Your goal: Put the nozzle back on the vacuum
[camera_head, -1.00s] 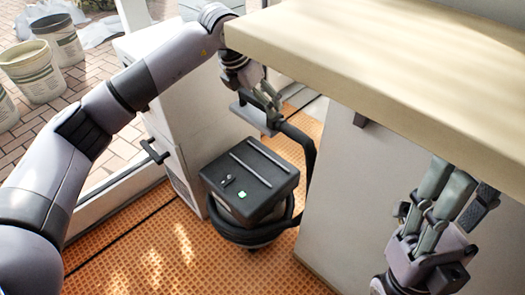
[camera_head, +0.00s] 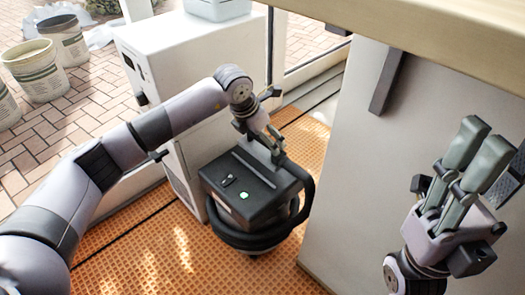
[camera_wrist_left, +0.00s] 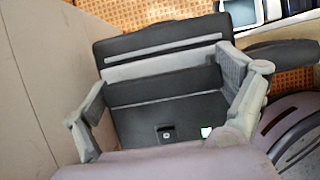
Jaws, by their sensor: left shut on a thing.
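The vacuum (camera_head: 232,207) stands on the orange floor. It has a dark box top with a switch and a green light, and a thick black hose around it. My left gripper (camera_head: 274,150) is over its top, reaching down from above, shut on the nozzle. In the left wrist view the nozzle (camera_wrist_left: 165,66) is a grey and dark bar spanning the two fingers, over or against the vacuum's top (camera_wrist_left: 150,115). I cannot tell whether it touches the top. My right gripper (camera_head: 492,150) is open and empty, fingers up, at the right.
A wooden-topped counter (camera_head: 430,30) with a pale side panel is close on the right of the vacuum. A white cabinet (camera_head: 185,65) stands behind and left of it. Buckets (camera_head: 35,70) are on the brick paving at far left. The orange floor in front is clear.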

